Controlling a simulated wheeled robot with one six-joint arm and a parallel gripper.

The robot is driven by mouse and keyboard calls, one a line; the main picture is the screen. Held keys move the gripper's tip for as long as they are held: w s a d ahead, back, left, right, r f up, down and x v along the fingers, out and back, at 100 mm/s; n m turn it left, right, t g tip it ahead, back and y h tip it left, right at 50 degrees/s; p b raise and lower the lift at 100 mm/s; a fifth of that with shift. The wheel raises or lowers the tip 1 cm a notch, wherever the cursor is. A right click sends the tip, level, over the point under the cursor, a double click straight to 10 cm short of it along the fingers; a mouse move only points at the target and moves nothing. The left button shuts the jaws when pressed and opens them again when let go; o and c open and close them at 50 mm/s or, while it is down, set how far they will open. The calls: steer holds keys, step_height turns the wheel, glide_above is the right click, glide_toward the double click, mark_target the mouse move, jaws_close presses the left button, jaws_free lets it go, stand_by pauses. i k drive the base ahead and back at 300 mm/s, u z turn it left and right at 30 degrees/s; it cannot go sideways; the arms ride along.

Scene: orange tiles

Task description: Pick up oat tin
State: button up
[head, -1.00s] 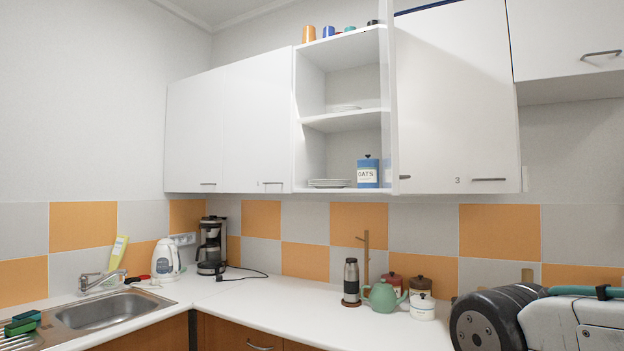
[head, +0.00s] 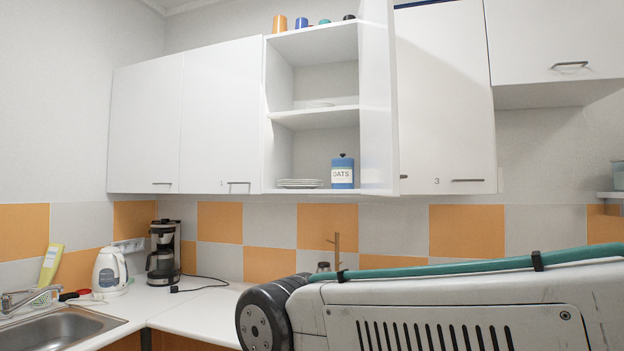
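The oat tin (head: 342,174) is blue with a dark lid knob and a pale label reading "OATS". It stands upright on the bottom shelf of the open wall cupboard (head: 284,117), toward the right side of that shelf. My arm crosses the lower right of the head view, below the cupboard. My gripper is outside the view, so its state does not show. Nothing touches the tin except the shelf under it.
A stack of plates (head: 299,183) sits left of the tin. The open cupboard door (head: 377,100) stands out just right of it. Below are a coffee maker (head: 163,252), a kettle (head: 110,271) and a sink (head: 62,328). Cups (head: 280,24) stand on top of the cupboard.

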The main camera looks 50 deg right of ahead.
mark_target(342, 170)
steer(key=z, duration=0.05)
steer(key=i, duration=0.7)
steer(key=z, duration=0.85)
steer(key=i, duration=0.7)
steer(key=z, duration=0.6)
